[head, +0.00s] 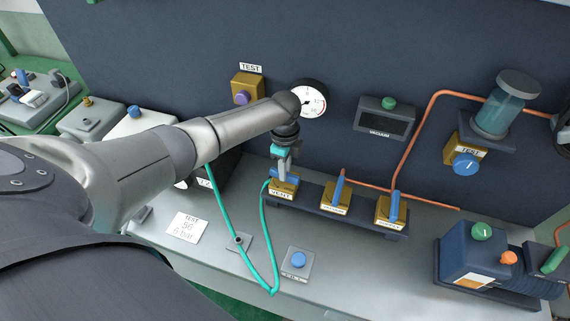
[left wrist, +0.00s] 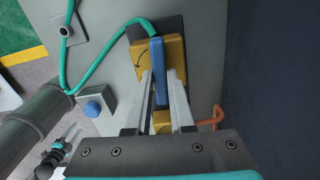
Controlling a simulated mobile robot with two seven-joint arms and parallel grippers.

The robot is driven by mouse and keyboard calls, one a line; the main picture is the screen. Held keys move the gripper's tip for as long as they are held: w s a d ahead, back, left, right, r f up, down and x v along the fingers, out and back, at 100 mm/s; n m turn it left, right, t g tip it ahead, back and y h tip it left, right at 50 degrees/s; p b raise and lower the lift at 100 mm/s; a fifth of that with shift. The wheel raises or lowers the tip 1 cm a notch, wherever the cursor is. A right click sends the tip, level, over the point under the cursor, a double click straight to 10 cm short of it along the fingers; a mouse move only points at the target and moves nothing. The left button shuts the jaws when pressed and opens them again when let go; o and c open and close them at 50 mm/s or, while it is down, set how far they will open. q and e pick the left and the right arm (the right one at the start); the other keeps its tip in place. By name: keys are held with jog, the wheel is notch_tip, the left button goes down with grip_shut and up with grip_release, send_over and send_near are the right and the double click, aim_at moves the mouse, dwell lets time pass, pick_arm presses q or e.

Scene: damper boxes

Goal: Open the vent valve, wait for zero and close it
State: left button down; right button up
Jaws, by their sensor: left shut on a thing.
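The vent valve (head: 285,187) is a brass-coloured block labelled VENT, at the left end of a dark manifold. Its blue lever (left wrist: 157,70) shows clearly in the left wrist view, between the two fingers. My left gripper (head: 284,166) reaches down to the valve and is shut on this lever. In the left wrist view its fingers (left wrist: 160,85) lie along both sides of the lever. The round white gauge (head: 312,98) is on the wall behind; its needle is too small to read. A small dark gripper-like shape (left wrist: 58,152), perhaps my right gripper, shows low in the left wrist view.
A teal hose (head: 267,240) loops from the vent valve over the bench. A blue button (head: 298,259) is in front. A pump (head: 480,262) stands right.

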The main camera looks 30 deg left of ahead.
pick_arm(q)
jog(key=shift+n, duration=0.5)
jog(key=c, duration=0.8)
grip_release()
jog(key=shift+r+p, duration=0.15)
jog(key=shift+p, duration=0.15)
notch_tip(320, 180, up, 15)
jog(key=shift+r+p, duration=0.1)
jog(key=shift+p, duration=0.5)
